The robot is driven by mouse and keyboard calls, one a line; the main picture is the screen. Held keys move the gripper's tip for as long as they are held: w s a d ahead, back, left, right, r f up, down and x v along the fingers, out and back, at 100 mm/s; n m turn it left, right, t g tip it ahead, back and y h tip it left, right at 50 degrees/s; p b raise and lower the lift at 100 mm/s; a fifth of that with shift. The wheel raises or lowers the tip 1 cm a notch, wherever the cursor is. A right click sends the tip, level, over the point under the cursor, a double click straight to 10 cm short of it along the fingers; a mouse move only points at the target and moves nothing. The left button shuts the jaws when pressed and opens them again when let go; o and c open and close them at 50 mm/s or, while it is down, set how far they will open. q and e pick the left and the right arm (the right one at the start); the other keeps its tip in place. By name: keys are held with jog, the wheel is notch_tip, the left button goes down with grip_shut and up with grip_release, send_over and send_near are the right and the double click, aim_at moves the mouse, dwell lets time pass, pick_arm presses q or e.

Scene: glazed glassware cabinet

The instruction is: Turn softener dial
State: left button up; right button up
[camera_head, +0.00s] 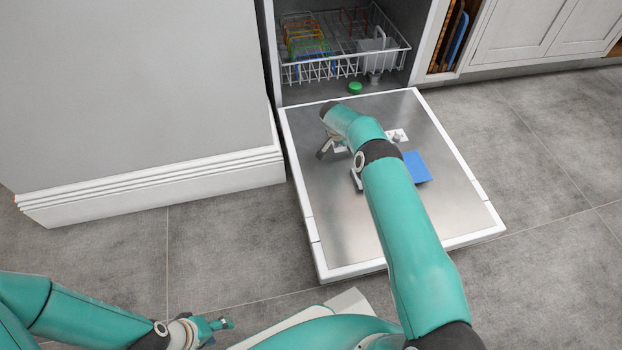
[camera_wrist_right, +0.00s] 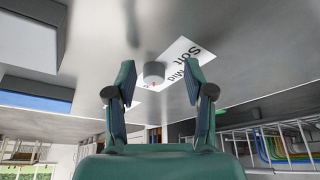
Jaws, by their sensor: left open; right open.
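The softener dial (camera_wrist_right: 154,72) is a small grey round knob with a red mark. It sits beside a white label (camera_wrist_right: 187,60) reading "Soft" and "Mid" on the metal door. In the right wrist view it appears between the fingertips of my open right gripper (camera_wrist_right: 162,78), beyond them; contact is not visible. In the head view my right gripper (camera_head: 338,164) is low over the open dishwasher door (camera_head: 345,220), and my arm hides the dial. My left gripper (camera_head: 217,328) is open and empty at the lower left, away from the door.
A blue flat piece (camera_head: 416,167) and a white plate (camera_head: 397,135) with a small fitting are on the door, right of my arm. A green cap (camera_head: 355,88) lies near the hinge. A wire rack (camera_head: 350,67) stands inside. Floor right of the door is clear.

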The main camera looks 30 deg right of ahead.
jog(key=s+a, duration=0.2)
jog(key=a, duration=0.3)
jog(key=s+a, duration=0.3)
jog(key=a, duration=0.3)
jog(key=s+a, duration=0.2)
jog(key=a, duration=0.3)
jog(key=shift+s+a, duration=0.2)
jog(key=shift+a, duration=0.05)
jog(key=shift+r, duration=0.1)
